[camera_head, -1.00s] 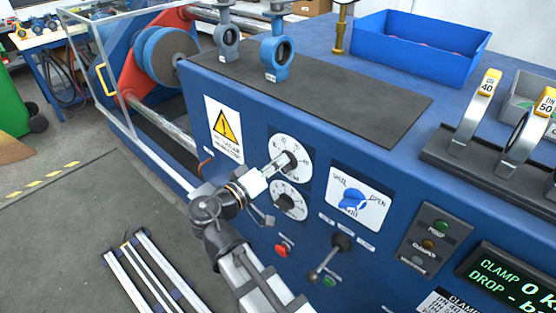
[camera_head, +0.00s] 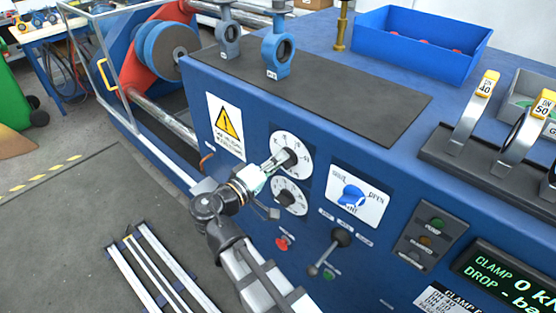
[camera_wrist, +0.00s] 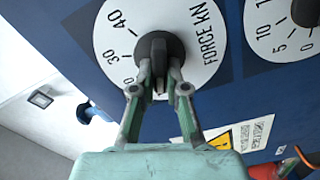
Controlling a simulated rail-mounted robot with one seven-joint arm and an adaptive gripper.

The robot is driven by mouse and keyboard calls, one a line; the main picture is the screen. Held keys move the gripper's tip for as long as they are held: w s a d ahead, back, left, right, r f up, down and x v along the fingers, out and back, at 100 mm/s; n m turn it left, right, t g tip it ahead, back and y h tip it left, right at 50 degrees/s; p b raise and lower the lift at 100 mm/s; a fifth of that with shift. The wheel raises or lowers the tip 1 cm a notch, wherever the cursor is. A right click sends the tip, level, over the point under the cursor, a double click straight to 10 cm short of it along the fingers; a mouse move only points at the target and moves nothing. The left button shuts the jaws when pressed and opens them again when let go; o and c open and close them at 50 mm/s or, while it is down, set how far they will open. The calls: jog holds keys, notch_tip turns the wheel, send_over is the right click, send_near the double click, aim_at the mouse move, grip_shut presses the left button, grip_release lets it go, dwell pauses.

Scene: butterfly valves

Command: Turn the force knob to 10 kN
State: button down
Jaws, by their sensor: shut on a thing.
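The force knob is black and sits at the centre of a white round dial marked FORCE kN (camera_wrist: 195,62), with 40 and 30 readable in the wrist view. My gripper (camera_wrist: 160,77) is shut on the force knob (camera_wrist: 160,48), one finger on each side of its lower part. In the head view the dial (camera_head: 303,168) is the upper of two on the blue machine front, and my gripper (camera_head: 283,160) reaches it from the lower left. The knob's pointer is not clear. A display (camera_head: 510,275) reads CLAMP 0 and DROP; its right side is cut off.
A second dial (camera_head: 290,197) lies just below, close to my wrist. A warning sign (camera_head: 226,128) is to the left. Open floor lies at the lower left.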

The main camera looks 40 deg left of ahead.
jog(key=c, duration=1.2)
grip_release()
jog(key=shift+s, duration=0.1)
jog(key=s, duration=0.4)
jog(key=s+a, duration=0.1)
jog(key=s, duration=0.6)
jog(key=shift+s+a, duration=0.2)
jog(key=shift+s, duration=0.15)
